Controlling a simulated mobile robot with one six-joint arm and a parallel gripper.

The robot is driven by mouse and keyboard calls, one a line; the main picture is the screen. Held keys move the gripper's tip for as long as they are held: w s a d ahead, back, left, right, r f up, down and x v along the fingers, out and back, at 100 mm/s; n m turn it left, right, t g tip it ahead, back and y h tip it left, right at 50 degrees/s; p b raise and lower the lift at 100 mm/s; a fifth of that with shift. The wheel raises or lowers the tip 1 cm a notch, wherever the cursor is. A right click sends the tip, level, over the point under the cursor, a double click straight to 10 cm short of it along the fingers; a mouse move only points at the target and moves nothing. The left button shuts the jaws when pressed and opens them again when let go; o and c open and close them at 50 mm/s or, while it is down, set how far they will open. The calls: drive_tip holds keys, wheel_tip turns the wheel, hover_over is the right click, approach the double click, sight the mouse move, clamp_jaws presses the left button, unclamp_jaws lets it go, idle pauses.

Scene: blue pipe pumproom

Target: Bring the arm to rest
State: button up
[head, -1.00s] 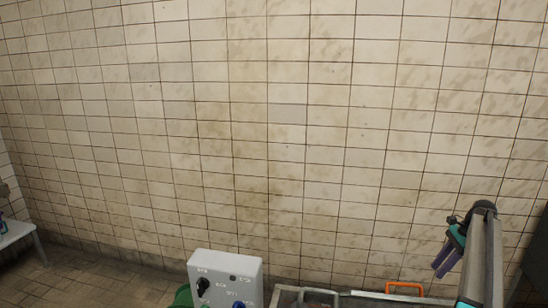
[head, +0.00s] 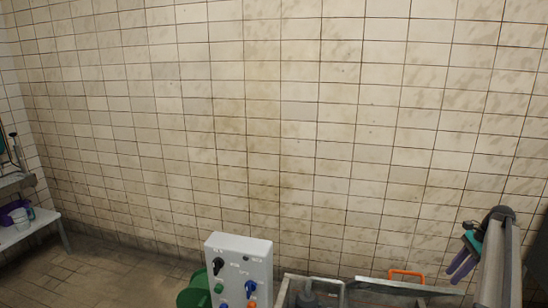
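My gripper (head: 463,268) hangs at the lower right, with purple fingers pointing down and to the left. It is at the end of my grey arm (head: 497,262), which rises from the bottom edge of the picture. No object shows between the fingers. They are small here, and I cannot tell whether they are open or shut. The gripper is in front of the tiled wall, to the right of an orange handle (head: 406,273), and does not appear to touch anything.
A white control box (head: 239,262) with coloured knobs stands at bottom centre, beside a green object (head: 194,293). Metal bins (head: 372,288) stand right of it. A white bench (head: 30,230) with purple and white items is at far left. Floor (head: 115,265) between is clear.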

drive_tip(key=s+a+f+n+g, duration=0.1)
drive_tip(key=s+a+f+n, duration=0.2)
drive_tip(key=a+f, duration=0.75)
drive_tip(key=s+a+f+n+g+h, duration=0.1)
drive_tip(key=s+a+f+n, duration=0.2)
drive_tip(key=a+f, duration=0.7)
drive_tip(key=s+a+f+n+g, duration=0.1)
drive_tip(key=s+a+f+n, duration=0.3)
drive_tip(key=a+f, duration=0.55)
drive_tip(key=s+a+f+n+g+h, duration=0.1)
drive_tip(key=s+a+f+n, duration=0.2)
drive_tip(key=s+a, duration=0.3)
drive_tip(key=s+a+f+n+g+h, duration=0.1)
drive_tip(key=s+a+f+n, duration=0.3)
drive_tip(key=s, duration=0.9)
drive_tip(key=s+a+f+n+g+h, duration=0.1)
drive_tip(key=s+a+f+n, duration=0.3)
drive_tip(key=s+a, duration=0.5)
drive_tip(key=shift+s+a+n+h, duration=0.2)
drive_tip(key=shift+n+h, duration=0.1)
clamp_jaws()
drive_tip(key=shift+a, duration=0.15)
